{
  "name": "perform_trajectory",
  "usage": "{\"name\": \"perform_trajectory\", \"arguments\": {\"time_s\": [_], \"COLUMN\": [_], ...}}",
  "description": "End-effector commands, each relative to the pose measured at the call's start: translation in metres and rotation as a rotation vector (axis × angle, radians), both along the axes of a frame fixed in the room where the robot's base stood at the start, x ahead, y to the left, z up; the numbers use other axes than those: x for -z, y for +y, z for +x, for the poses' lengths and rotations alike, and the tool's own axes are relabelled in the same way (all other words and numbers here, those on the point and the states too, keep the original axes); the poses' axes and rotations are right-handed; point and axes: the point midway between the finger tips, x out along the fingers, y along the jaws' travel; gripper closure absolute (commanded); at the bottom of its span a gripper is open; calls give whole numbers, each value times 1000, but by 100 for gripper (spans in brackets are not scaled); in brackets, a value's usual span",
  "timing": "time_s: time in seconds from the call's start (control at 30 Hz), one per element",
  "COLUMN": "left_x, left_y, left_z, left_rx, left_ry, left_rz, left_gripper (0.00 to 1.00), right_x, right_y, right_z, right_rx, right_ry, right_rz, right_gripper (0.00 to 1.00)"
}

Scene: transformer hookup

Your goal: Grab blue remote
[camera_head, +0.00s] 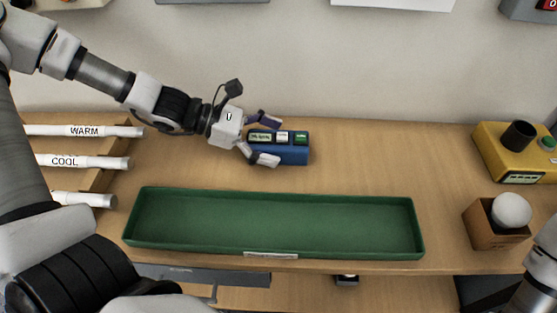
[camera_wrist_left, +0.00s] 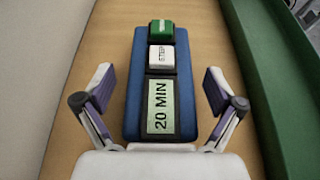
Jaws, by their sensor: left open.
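The blue remote (camera_head: 292,154) lies on the wooden table behind the green tray, with a green button, a white button and a small display on top. In the left wrist view the blue remote (camera_wrist_left: 182,63) shows a "20 MIN" display, a white "STEP" button and a green button. My left gripper (camera_head: 266,139) is open, with one finger on each side of the remote's near end. In the left wrist view the left gripper (camera_wrist_left: 159,88) has visible gaps between its fingers and the remote. The right gripper is not in view.
A green tray (camera_head: 272,252) spans the front of the table. White tubes labelled "WARM" (camera_head: 85,131) and "COOL" (camera_head: 83,161) lie on a rack at the left. A yellow box (camera_head: 490,150) and a wooden box with a white ball (camera_head: 511,211) stand at the right.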

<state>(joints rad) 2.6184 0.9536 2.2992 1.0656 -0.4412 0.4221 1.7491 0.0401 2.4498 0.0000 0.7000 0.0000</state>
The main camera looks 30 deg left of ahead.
Motion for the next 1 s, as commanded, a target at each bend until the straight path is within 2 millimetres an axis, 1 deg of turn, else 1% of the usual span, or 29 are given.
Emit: {"name": "perform_trajectory", "arguments": {"time_s": [0.03,0.27,0.3,0.37,0.4,0.5,0.83,1.0], "left_x": [5,0,0,0,0,1,1,-7], "left_y": [-2,-4,-4,-4,-4,-4,-4,-3], "left_z": [1,2,2,2,2,2,2,3], "left_rx": [0,-3,-3,-3,-3,-3,-2,-2], "left_ry": [0,-1,-1,-1,-1,0,1,1], "left_rz": [2,-1,-1,-1,-1,0,1,1], "left_gripper": [6,6,10,31,45,77,77,77], "right_x": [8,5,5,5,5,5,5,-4], "right_y": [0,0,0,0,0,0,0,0], "right_z": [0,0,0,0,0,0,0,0], "right_rx": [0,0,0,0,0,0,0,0], "right_ry": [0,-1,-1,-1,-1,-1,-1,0], "right_rz": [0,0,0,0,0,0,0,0], "right_gripper": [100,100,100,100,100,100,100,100]}}
